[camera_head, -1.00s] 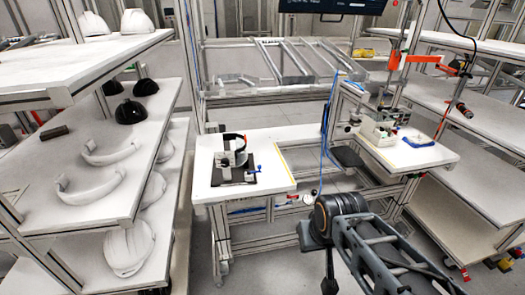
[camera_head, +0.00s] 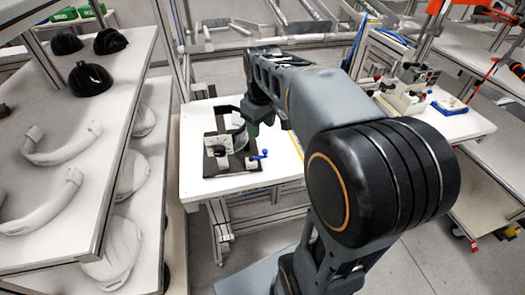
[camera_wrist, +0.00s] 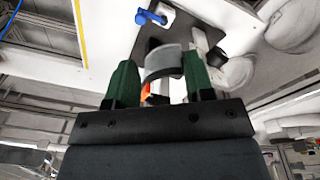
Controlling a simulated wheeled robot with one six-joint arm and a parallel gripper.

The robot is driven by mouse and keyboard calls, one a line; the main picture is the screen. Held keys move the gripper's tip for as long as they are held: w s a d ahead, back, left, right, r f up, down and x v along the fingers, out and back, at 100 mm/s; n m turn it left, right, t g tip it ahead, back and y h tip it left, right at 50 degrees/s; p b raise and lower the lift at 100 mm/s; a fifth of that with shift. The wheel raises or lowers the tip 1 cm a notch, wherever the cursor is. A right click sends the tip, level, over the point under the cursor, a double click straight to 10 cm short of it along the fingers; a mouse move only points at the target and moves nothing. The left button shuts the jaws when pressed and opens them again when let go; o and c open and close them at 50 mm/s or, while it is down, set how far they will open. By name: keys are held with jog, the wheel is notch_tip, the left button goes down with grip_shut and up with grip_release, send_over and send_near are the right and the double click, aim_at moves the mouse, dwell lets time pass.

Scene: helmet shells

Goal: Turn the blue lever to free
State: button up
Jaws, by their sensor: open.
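The blue lever (camera_head: 258,156) sticks out from the right side of a dark base plate (camera_head: 241,163) on the white table. In the wrist view the lever (camera_wrist: 150,17) shows near the top edge. A fixture with a light upright block (camera_head: 214,146) and a grey curved band (camera_wrist: 164,62) stands on the plate. My gripper (camera_wrist: 160,78) is open, its green fingers apart, with the band seen between and beyond them. Whether they touch the band cannot be told. The gripper is above the back of the fixture, apart from the lever.
The white table (camera_head: 285,165) is bare right of the lever. A shelf rack with black helmet shells (camera_head: 90,78) and pale curved parts (camera_head: 60,145) stands at left. Another table at right holds a device (camera_head: 405,90) and a blue item (camera_head: 449,105).

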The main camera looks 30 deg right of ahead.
jog(key=n+g+b, duration=0.1)
jog(key=n, duration=0.1)
send_over(265, 150)
jog(key=f, duration=0.2)
notch_tip(265, 150, down, 13)
jog(key=shift+b, duration=0.55)
grip_shut()
